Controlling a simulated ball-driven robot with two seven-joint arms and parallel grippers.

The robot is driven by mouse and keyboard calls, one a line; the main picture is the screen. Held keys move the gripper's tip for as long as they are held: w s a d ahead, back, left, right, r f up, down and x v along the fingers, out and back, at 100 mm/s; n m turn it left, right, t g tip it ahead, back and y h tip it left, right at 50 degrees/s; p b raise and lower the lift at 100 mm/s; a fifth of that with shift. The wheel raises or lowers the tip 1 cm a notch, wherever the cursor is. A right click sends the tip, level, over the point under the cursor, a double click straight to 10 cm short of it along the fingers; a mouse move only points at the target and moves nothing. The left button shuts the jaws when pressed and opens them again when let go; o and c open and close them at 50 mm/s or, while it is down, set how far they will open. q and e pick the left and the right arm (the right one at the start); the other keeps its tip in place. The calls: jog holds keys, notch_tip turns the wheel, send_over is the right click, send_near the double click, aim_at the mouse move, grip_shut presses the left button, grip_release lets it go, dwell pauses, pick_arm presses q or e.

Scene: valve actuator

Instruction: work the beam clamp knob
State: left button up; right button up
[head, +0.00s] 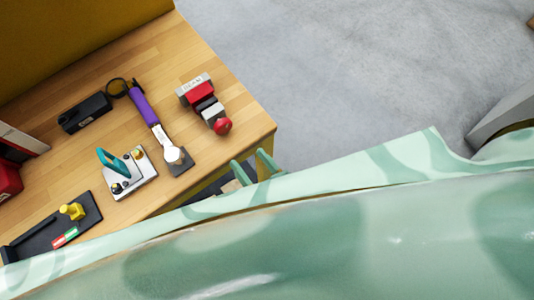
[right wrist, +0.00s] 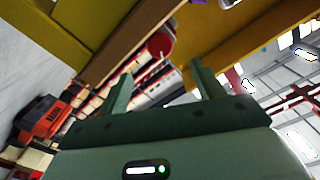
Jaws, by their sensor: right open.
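A red and grey device that looks like the beam clamp (head: 201,94) lies on the wooden bench near its right edge. Its round red knob (head: 222,126) points toward the bench's front corner. In the right wrist view a red round knob (right wrist: 160,43) shows beyond the fingers, partly above the bench edge. My right gripper (head: 253,166) is open and empty, just off the bench's front edge. It is below and to the right of the knob, apart from it. In the right wrist view its two green fingers (right wrist: 160,76) stand apart. My left gripper is not in view.
The bench (head: 231,81) also holds a purple-handled tool (head: 144,106), a black block (head: 84,113), a metal plate with a teal handle (head: 130,175) and a black tray with a yellow knob (head: 40,232). Grey floor is open to the right.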

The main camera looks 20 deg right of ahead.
jog(key=v, duration=0.6)
jog(key=shift+s, duration=0.1)
